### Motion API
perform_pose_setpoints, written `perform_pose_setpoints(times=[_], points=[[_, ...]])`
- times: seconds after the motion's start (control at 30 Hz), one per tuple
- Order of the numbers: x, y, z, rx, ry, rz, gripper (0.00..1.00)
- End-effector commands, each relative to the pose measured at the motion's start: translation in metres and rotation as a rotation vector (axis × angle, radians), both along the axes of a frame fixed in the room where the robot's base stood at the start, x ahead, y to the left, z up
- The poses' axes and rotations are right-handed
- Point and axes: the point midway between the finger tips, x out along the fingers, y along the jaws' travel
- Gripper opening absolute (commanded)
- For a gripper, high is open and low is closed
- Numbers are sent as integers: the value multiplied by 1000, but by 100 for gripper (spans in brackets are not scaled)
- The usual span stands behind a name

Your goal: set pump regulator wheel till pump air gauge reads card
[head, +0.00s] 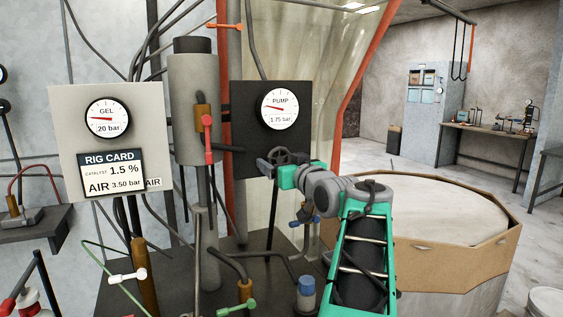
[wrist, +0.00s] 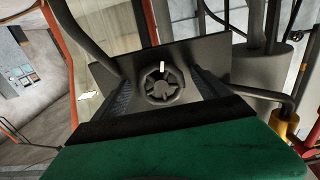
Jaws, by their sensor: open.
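The pump air gauge (head: 278,108) is a round white dial marked PUMP on a dark panel; its readout says 1.75 bar. The rig card (head: 112,175) hangs on the light panel at left and reads catalyst 1.5 % and AIR 3.50 bar. The regulator wheel (head: 279,157) is a dark handwheel below the pump gauge, partly hidden by my gripper (head: 283,165). In the wrist view, the wheel (wrist: 162,86) with a white mark at its rim sits between the two fingers of my open gripper (wrist: 163,84). Gaps show on both sides; contact cannot be told.
A gel gauge (head: 108,117) reading 20 bar is above the card. A grey cylinder (head: 194,110) with a red-handled valve (head: 208,140) stands left of the pump panel. Hoses and pipes crowd below.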

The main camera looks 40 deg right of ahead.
Motion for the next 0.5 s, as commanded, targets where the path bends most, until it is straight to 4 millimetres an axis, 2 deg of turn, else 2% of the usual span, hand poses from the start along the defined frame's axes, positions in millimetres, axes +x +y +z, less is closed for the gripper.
perform_pose_setpoints(times=[0.1, 0.5], points=[[0, 1, -1, 0, 0, 1, 85], [0, 1, -1, 1, 1, 1, 52]])
